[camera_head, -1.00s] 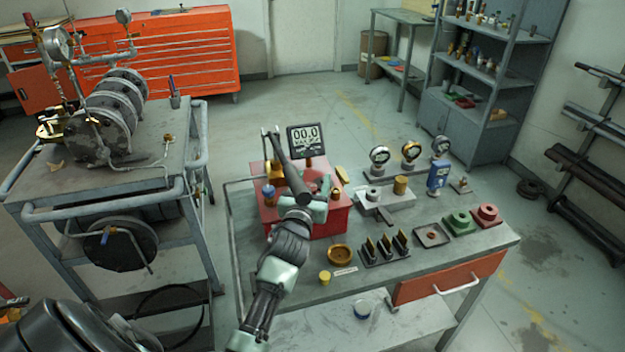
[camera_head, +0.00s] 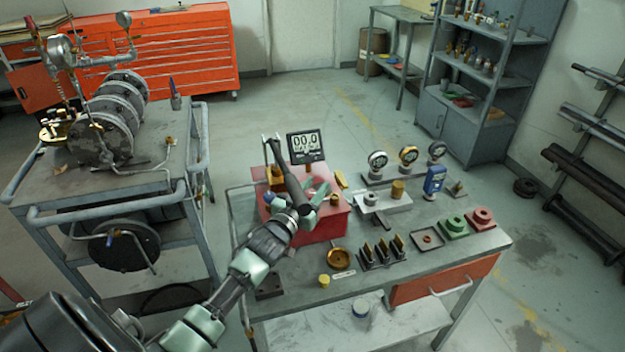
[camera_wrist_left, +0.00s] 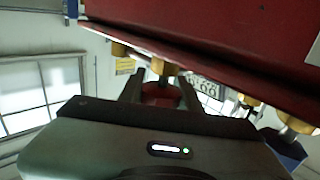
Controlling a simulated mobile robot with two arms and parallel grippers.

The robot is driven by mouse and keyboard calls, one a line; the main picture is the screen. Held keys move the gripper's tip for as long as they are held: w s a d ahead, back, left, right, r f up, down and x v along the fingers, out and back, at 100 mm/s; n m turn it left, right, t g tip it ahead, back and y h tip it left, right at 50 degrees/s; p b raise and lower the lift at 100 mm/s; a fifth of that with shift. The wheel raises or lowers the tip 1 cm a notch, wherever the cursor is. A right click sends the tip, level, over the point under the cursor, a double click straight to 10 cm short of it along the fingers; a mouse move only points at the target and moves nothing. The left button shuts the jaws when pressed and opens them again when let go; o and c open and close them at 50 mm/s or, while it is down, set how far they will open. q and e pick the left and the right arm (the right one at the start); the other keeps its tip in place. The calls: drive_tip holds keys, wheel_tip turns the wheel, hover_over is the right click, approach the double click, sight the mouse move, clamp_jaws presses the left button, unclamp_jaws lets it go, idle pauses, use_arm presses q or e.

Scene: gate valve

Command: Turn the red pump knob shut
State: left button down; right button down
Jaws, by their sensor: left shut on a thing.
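The red pump box (camera_head: 325,226) stands on the workbench, with a display (camera_head: 305,146) behind it that appears to read 00.0. My left gripper (camera_head: 315,188) is over the top of the box. In the left wrist view, its two dark fingers (camera_wrist_left: 160,92) stand on either side of the red knob (camera_wrist_left: 161,96) and are shut on it. The gripper body hides the lower part of the knob there. In the head view, the knob is mostly hidden by the gripper. My right gripper is not in view.
Brass fittings sit on the box around the gripper. Gauges (camera_head: 408,157), a blue meter (camera_head: 434,181), a brass dish (camera_head: 339,259) and green and red blocks (camera_head: 481,219) stand on the workbench (camera_head: 405,276). A cart (camera_head: 112,217) with pump equipment stands at the left.

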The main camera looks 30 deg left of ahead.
use_arm(q)
drive_tip(key=shift+d+r+m+h, duration=0.1)
drive_tip(key=shift+d+m+h, duration=0.1)
drive_tip(key=shift+m+h, duration=0.7)
drive_tip(key=c, duration=1)
unclamp_jaws()
drive_tip(key=shift+s+a+b, duration=0.15)
drive_tip(key=shift+s+b, duration=0.2)
drive_tip(key=shift+s, duration=3.55)
